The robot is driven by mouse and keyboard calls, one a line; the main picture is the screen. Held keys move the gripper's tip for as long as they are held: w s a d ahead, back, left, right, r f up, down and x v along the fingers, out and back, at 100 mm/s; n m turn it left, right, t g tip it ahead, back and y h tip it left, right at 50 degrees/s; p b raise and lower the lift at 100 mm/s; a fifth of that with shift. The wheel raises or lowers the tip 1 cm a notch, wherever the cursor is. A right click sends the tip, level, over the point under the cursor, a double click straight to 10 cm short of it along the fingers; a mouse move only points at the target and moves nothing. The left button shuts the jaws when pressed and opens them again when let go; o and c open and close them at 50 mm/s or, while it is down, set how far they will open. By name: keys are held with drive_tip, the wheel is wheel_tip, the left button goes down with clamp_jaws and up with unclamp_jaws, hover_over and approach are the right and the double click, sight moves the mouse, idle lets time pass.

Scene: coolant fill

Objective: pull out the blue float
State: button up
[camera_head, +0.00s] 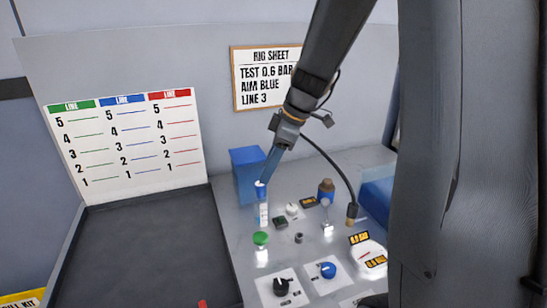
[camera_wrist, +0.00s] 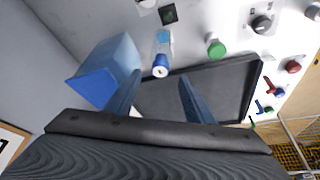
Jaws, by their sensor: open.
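The blue float (camera_head: 260,187) shows a blue body with a pale top, at the upper end of a clear marked tube (camera_head: 263,213) on the grey panel. In the wrist view, the float (camera_wrist: 160,71) has a blue rim and a white centre. My gripper (camera_head: 264,180) is open, with its blue fingers pointing down at the float's top. In the wrist view, its fingertips (camera_wrist: 160,77) lie to either side of the float. I see no clear contact, and the exact height gap cannot be told.
A blue box (camera_head: 247,175) stands close behind the tube. A green-topped part (camera_head: 260,238) stands in front. A dark tray (camera_head: 145,250) lies left.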

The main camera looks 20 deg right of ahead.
drive_tip(key=shift+p+x, duration=0.55)
drive_tip(key=shift+x, duration=1.95)
drive_tip(key=c, duration=1.1)
drive_tip(key=shift+o, duration=0.9)
drive_tip(key=shift+r, duration=0.4)
drive_tip(key=shift+r+p, duration=1.4)
drive_tip(key=shift+r, duration=1)
